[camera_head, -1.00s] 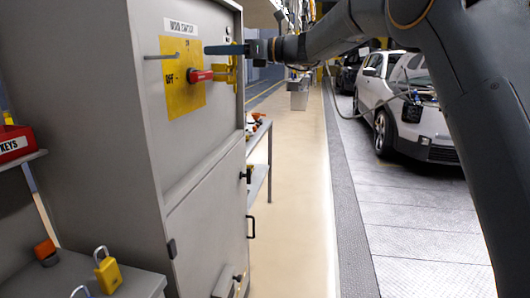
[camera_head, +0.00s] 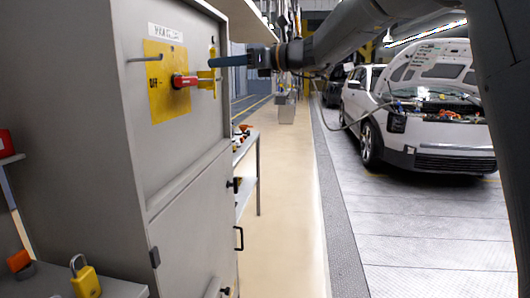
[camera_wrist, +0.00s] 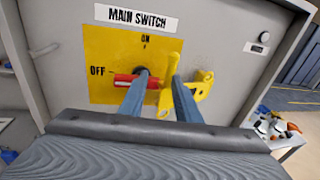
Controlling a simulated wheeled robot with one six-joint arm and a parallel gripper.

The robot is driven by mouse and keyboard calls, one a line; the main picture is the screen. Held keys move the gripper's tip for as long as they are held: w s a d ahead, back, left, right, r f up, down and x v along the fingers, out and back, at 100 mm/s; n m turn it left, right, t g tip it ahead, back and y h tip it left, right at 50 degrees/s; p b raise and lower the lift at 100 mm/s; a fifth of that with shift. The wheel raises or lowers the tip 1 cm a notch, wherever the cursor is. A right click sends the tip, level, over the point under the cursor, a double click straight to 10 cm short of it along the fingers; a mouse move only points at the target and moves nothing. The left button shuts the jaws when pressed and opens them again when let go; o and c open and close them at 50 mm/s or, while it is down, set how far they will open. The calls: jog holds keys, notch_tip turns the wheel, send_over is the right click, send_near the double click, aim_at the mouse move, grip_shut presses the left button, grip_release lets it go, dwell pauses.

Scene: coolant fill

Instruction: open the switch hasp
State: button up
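The main switch has a yellow plate (camera_head: 165,100) on a grey cabinet, with a red handle (camera_head: 186,81). In the wrist view, the handle (camera_wrist: 127,80) lies level, pointing to OFF. The yellow hasp (camera_head: 211,76) is at the plate's right edge; in the wrist view its bracket (camera_wrist: 203,86) stands right of the handle, and a yellow arm shows between my fingers. My gripper (camera_head: 212,61) is in front of the panel near the hasp. In the wrist view its two fingers (camera_wrist: 161,76) are apart. I cannot tell whether they touch the hasp.
A yellow padlock (camera_head: 86,281) and an orange-and-black item (camera_head: 20,264) are on a grey ledge at lower left. A thin rod (camera_head: 144,59) juts from the panel. A shelf with small parts (camera_head: 242,140) stands behind the cabinet. The aisle (camera_head: 285,200) is clear; a white car (camera_head: 425,110) is right.

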jog(key=s+d+f+n+h, duration=0.1)
jog(key=s+d+f+h, duration=0.1)
jog(key=f, duration=0.5)
jog(key=s+d+f+n+h+p, duration=0.1)
jog(key=s+d+f+n+h, duration=0.1)
jog(key=d+f, duration=0.3)
jog(key=s+d+f+n+h+p, duration=0.1)
jog(key=s+d+f+n+h, duration=0.1)
jog(key=f, duration=0.8)
jog(key=shift+s+d+g+h, duration=0.4)
jog(key=shift+d+h, duration=0.4)
jog(key=shift+d, duration=0.45)
